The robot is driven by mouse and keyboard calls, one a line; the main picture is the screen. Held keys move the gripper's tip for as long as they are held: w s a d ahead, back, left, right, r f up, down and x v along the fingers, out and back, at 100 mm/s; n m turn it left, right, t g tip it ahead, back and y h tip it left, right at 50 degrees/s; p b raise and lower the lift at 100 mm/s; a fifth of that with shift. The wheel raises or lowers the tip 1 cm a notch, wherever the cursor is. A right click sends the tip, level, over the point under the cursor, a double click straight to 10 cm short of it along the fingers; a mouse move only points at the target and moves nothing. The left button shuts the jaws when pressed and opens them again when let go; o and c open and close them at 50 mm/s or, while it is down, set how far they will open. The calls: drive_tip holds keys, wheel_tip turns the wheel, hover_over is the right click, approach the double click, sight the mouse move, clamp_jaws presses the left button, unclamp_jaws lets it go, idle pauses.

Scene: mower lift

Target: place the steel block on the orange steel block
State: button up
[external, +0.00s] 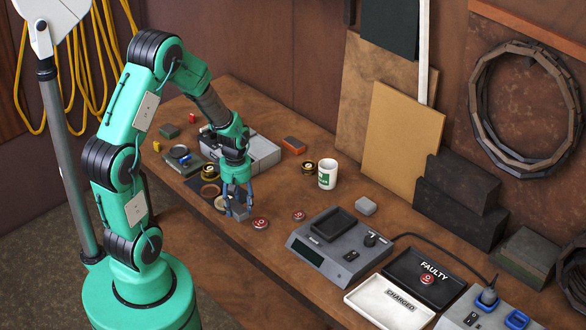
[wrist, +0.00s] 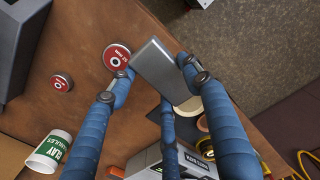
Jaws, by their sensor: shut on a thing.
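My gripper (external: 238,203) is low over the workbench's front part, its blue fingers shut on a grey steel block (external: 240,212). In the wrist view the steel block (wrist: 158,68) sits tilted between the fingertips (wrist: 160,82). I cannot tell whether it touches the bench. The orange steel block (external: 293,145) lies on the bench farther back, behind and right of my gripper, with a dark top and orange side. Only an orange part of it (wrist: 116,171) shows at the bottom of the wrist view, partly hidden by a finger.
A white-and-green cup (external: 327,174) and a black-and-gold round tin (external: 308,167) stand near the orange block. A grey case (external: 262,153) is left of it. Red discs (external: 260,223) lie close to my gripper.

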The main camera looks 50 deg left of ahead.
drive_tip(key=shift+w, duration=0.1)
drive_tip(key=w+a+r+p, duration=0.1)
drive_tip(key=w+a+p, duration=0.3)
drive_tip(key=w, duration=1)
drive_tip(key=w+a+r+p, duration=0.2)
drive_tip(key=w+a+p, duration=0.3)
drive_tip(key=w+a, duration=0.4)
drive_tip(key=shift+w+r+n, duration=0.15)
drive_tip(key=shift+w+n, duration=0.25)
drive_tip(key=shift+w, duration=2.1)
drive_tip(key=shift+a, duration=0.1)
drive_tip(key=p, duration=0.1)
hover_over(296, 142)
drive_tip(key=shift+a+f, duration=0.1)
drive_tip(key=shift+f, duration=0.65)
